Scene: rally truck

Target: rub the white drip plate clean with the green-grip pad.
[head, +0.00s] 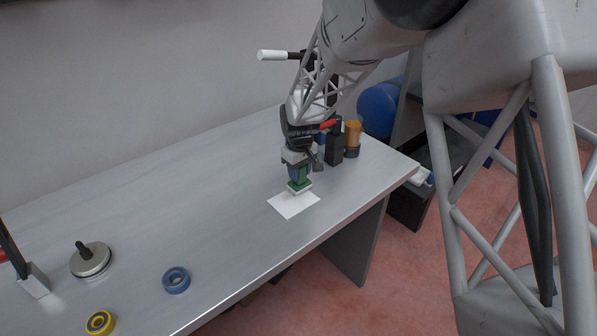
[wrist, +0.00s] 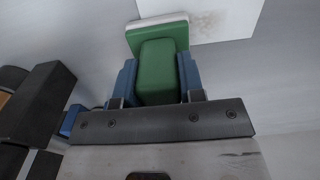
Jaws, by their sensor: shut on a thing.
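The green-grip pad (head: 300,185) is held upright in my gripper (head: 299,178), which is shut on its green grip. In the wrist view the green grip (wrist: 160,70) sits between the two blue fingers of my gripper (wrist: 157,80), with the pad's pale base at its far end. The white drip plate (head: 290,205) lies flat on the metal bench. The pad is over the plate's back edge in the head view; whether it touches cannot be told. In the wrist view the plate (wrist: 225,22) shows a faint brownish smudge beside the pad.
On the metal bench (head: 150,220), a black block (head: 334,147) and an amber-topped container (head: 352,138) stand close behind my gripper. A blue ring (head: 176,280), a yellow ring (head: 99,322) and a round metal disc with a knob (head: 91,260) lie at left. The bench middle is clear.

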